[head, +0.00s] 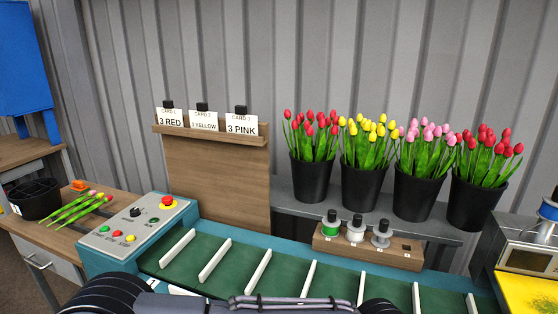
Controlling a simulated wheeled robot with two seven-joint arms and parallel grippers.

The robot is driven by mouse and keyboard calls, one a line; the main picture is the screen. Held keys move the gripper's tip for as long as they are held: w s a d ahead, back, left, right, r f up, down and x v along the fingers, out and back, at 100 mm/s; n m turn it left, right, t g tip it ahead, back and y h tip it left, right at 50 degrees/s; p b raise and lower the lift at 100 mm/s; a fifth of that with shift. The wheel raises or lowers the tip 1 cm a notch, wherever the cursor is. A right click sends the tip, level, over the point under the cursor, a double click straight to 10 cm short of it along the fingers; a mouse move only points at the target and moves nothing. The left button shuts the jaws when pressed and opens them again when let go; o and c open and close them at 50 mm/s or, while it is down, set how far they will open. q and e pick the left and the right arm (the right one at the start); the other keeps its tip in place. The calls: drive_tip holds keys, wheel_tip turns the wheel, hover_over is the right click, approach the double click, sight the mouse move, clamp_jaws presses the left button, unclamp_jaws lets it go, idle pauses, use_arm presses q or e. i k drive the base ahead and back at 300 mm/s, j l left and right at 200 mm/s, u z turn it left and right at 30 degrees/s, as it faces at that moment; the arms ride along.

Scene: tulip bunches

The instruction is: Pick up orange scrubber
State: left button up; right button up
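A small orange object (79,185), which looks like the orange scrubber, lies on the wooden side table (22,232) at the far left. It sits beside a black bucket (36,197), at the bucket's right. A few loose tulips (76,207) lie just in front and to the right of it. Its shape is too small to make out fully. Neither of my grippers is in view. Only dark and grey parts of my own body show along the bottom edge.
A conveyor (213,262) with white dividers runs across the front, its control panel (134,225) near the side table. Black buckets of tulips (312,178) stand on a grey shelf behind. A wooden block (333,246) holds several stamp-like knobs. A scale (519,258) stands at the right.

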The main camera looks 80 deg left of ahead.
sight(79, 187)
drive_tip(key=u, duration=4.1)
drive_tip(key=z, duration=2.7)
drive_tip(key=u, duration=2.7)
drive_tip(key=i+j, duration=0.15)
drive_tip(key=j, duration=0.15)
drive_tip(key=i+j+u, duration=0.1)
drive_tip(key=j, duration=0.2)
drive_tip(key=i+j+u, duration=0.1)
drive_tip(key=i+j, duration=0.1)
drive_tip(key=j, duration=0.1)
